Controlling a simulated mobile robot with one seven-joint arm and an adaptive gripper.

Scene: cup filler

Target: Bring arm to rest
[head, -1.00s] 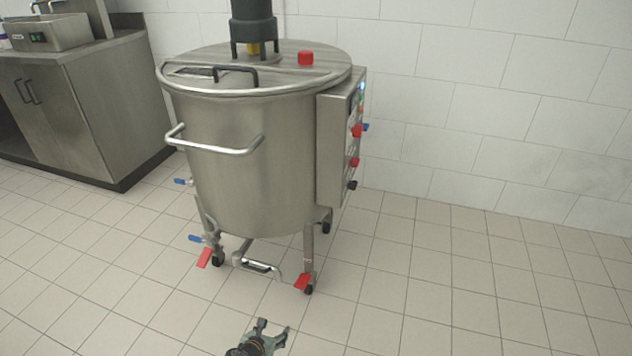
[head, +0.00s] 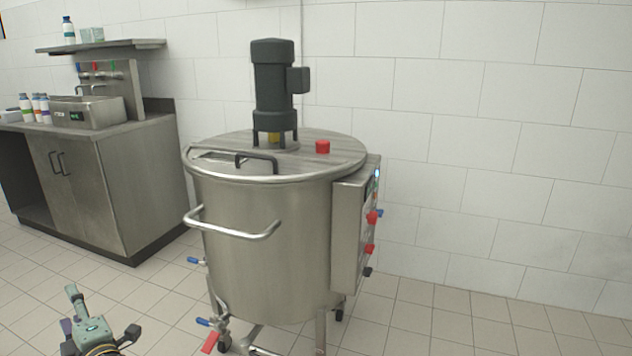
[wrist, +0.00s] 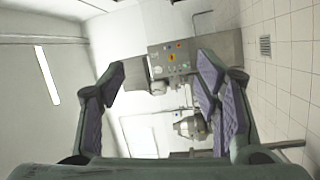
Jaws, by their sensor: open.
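My gripper (head: 104,312) shows at the lower left of the head view, in front of the steel vat and apart from it. It is open, with its fingers spread and nothing between them. In the wrist view my gripper (wrist: 160,85) also shows open, with purple pads on the inner sides of its fingers. A room with steel equipment lies beyond the fingers, at a distance.
A large steel vat (head: 262,240) on legs stands in the middle, with a dark motor (head: 272,85) on its lid and a control box (head: 352,230) on its right side. A steel cabinet (head: 110,195) stands at the left. Floor at the right is clear.

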